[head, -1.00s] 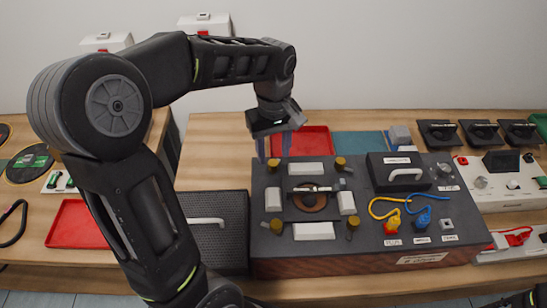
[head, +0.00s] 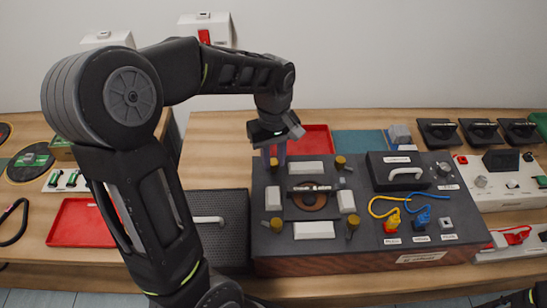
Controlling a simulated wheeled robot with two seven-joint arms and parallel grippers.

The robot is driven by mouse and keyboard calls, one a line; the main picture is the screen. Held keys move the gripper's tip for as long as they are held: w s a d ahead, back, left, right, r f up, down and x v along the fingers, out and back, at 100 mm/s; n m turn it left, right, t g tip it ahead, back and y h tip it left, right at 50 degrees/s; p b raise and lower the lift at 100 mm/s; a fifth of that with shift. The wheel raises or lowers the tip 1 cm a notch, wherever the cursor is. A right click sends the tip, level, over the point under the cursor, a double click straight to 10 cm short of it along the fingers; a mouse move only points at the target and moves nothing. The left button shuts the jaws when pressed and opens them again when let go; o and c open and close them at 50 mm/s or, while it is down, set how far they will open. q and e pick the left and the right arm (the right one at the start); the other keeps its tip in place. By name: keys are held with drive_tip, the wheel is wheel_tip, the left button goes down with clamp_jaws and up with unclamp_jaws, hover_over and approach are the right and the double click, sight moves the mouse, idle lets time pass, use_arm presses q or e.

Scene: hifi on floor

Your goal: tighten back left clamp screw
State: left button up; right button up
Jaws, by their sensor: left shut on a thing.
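The dark hifi unit (head: 380,243) stands on the wooden bench. On its left part are white blocks around a brown round piece (head: 309,201) with a dark bar across it. Brass-coloured clamp screws stand at the corners: back left (head: 273,163), back right (head: 340,162), front left (head: 276,225) and front right (head: 352,224). My left gripper (head: 273,155) points down at the back left screw and is shut on it; the fingers partly hide the screw. My right gripper is out of view.
Another red tray (head: 75,223) lies at the left.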

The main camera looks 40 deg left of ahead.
use_arm(q)
clamp_jaws()
drive_tip(key=shift+m, duration=0.3)
drive_tip(key=m, duration=0.4)
drive_tip(key=shift+b, duration=0.3)
drive_tip(key=m, duration=0.6)
drive_tip(key=shift+m, duration=0.3)
drive_tip(key=m, duration=1)
drive_tip(key=shift+m, duration=0.3)
